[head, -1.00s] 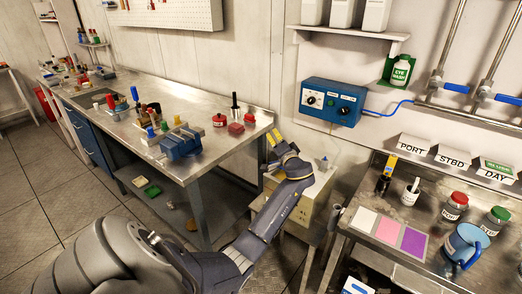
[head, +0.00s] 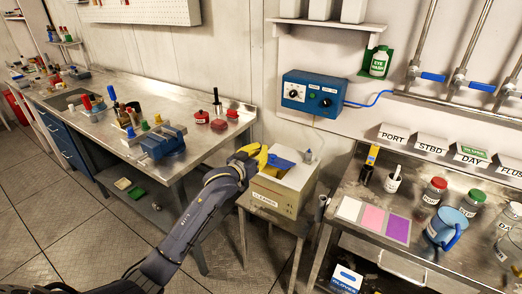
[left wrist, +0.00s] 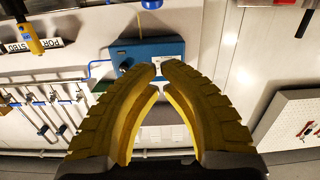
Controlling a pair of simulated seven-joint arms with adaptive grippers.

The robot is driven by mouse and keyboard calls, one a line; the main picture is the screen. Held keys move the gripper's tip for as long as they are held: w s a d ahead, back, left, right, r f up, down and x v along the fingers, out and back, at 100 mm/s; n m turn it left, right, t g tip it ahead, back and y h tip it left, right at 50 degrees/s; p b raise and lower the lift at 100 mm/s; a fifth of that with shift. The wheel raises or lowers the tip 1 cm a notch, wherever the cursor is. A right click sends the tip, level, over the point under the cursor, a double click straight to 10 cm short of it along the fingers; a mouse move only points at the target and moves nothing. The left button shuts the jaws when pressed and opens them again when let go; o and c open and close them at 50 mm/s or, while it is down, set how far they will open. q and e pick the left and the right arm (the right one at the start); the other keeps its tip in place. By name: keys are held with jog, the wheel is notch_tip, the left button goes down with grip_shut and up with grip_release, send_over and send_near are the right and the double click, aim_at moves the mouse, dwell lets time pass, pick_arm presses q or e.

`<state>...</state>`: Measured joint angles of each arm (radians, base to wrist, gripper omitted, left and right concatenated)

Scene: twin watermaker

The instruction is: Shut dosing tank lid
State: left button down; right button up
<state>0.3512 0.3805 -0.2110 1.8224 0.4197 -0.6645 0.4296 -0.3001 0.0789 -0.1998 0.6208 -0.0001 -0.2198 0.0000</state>
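In the head view, the beige box with a label on its front (head: 268,197) stands on a small stand between the two benches; I take it for the dosing tank. Its top appears open, with a blue piece (head: 286,156) at its back edge; I cannot tell whether this is part of the lid. My left gripper (head: 262,156), with yellow fingers, is just above the box's left rear edge, partly covering it. My right gripper is not in view.
A blue control box (head: 323,98) with knobs is on the wall behind. The left workbench (head: 190,115) holds a blue vise (head: 163,142) and red-topped items. The right bench (head: 345,228) holds coloured pads, jars and a blue jug (head: 447,229).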

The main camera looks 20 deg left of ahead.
pick_arm(q)
jog(key=x, duration=0.9)
jog(key=shift+w+d+r, duration=0.1)
jog(key=shift+w, duration=0.25)
jog(key=shift+s+f, duration=0.2)
jog(key=shift+f, duration=0.25)
jog(key=shift+s+f, duration=0.15)
jog(key=shift+f, duration=0.35)
jog(key=shift+s+f, duration=0.2)
jog(key=shift+f, duration=0.25)
jog(key=shift+s+f, duration=0.2)
jog(key=shift+f, duration=0.3)
